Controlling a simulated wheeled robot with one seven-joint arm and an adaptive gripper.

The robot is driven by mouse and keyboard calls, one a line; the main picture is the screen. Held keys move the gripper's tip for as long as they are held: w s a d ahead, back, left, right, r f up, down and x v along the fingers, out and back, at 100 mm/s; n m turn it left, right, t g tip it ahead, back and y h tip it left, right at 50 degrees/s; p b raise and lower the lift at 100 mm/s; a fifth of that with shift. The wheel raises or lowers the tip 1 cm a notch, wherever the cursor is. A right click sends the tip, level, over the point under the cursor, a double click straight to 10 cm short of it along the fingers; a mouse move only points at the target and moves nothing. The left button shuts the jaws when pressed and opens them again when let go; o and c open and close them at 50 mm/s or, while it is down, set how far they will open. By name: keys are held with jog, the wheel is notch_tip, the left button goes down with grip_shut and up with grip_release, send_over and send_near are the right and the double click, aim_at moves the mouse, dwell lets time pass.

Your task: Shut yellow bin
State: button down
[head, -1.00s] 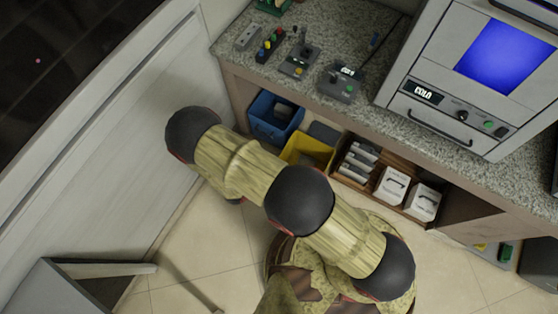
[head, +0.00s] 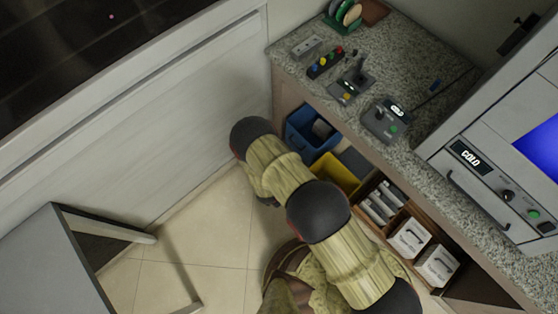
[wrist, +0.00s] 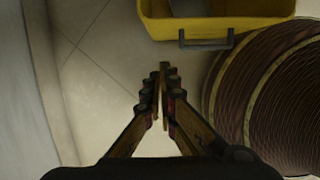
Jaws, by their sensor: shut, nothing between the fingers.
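The yellow bin (head: 336,172) sits on the lower shelf under the counter, right of a blue bin. It is partly hidden behind my arm in the head view. In the wrist view the yellow bin (wrist: 215,22) is at the top, with a dark handle on its front wall and a grey item inside. It appears pulled out over the floor. My gripper (wrist: 163,68) is shut and empty, its fingertips pointing at the bin, a little short of the handle and apart from it. In the head view the gripper is hidden behind my arm.
The blue bin (head: 310,128) stands left of the yellow one. A wooden rack (head: 386,201) and white boxes (head: 409,237) are to the right. The granite counter (head: 425,75) overhangs the shelf. A white cabinet (head: 140,130) is at left; tiled floor (head: 200,235) is open.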

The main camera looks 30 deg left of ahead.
jog(key=w+d+f+b, duration=0.2)
jog(key=w+f, duration=0.2)
jog(key=shift+w, duration=0.35)
jog(key=shift+w, duration=0.1)
